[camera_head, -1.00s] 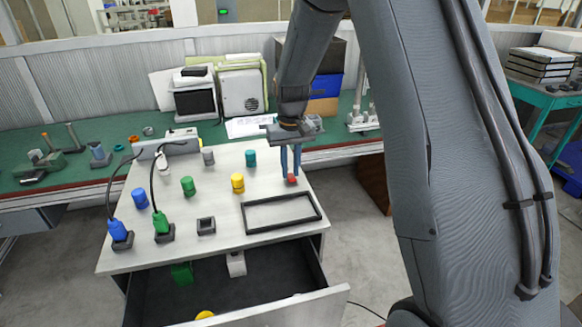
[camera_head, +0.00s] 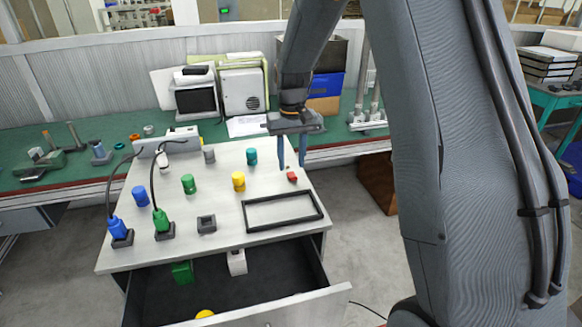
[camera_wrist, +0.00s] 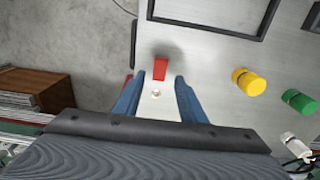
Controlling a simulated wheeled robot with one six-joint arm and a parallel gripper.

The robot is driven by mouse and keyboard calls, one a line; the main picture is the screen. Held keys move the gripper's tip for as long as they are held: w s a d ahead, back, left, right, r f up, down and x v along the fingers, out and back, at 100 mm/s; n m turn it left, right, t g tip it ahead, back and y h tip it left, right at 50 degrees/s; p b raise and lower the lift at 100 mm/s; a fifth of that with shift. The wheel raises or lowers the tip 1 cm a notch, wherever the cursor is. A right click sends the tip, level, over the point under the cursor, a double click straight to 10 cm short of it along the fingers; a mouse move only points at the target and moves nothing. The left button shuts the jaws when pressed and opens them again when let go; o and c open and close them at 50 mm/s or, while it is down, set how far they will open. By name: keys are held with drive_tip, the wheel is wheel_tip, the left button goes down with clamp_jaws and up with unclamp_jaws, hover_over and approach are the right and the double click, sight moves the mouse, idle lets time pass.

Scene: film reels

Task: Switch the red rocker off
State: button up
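The small red rocker (camera_head: 292,177) sits on the grey-white desk top near its right edge, behind the black rectangular frame. In the wrist view the red rocker (camera_wrist: 160,69) shows as a short red block just ahead of the fingertips, with a dark shadow beyond it. I cannot tell which way it is tipped. My gripper (camera_head: 292,165) points down, its two blue fingers apart, close behind and above the rocker.
The black frame (camera_head: 284,212) lies in front of the rocker. A yellow cylinder (camera_head: 238,182) and a teal cylinder (camera_head: 251,157) stand to the left. Blue and green plugs with cables (camera_head: 163,225) stand at the left front. The drawer (camera_head: 280,312) below is open.

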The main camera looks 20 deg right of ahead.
sight(291, 175)
drive_tip(key=shift+r+b, duration=0.6)
drive_tip(key=shift+r, duration=2.05)
drive_tip(key=shift+s, duration=0.1)
drive_tip(key=s+f, duration=0.2)
drive_tip(key=s, duration=1)
drive_tip(key=s+f+t, duration=0.1)
drive_tip(key=s+f, duration=0.2)
drive_tip(key=s, duration=1)
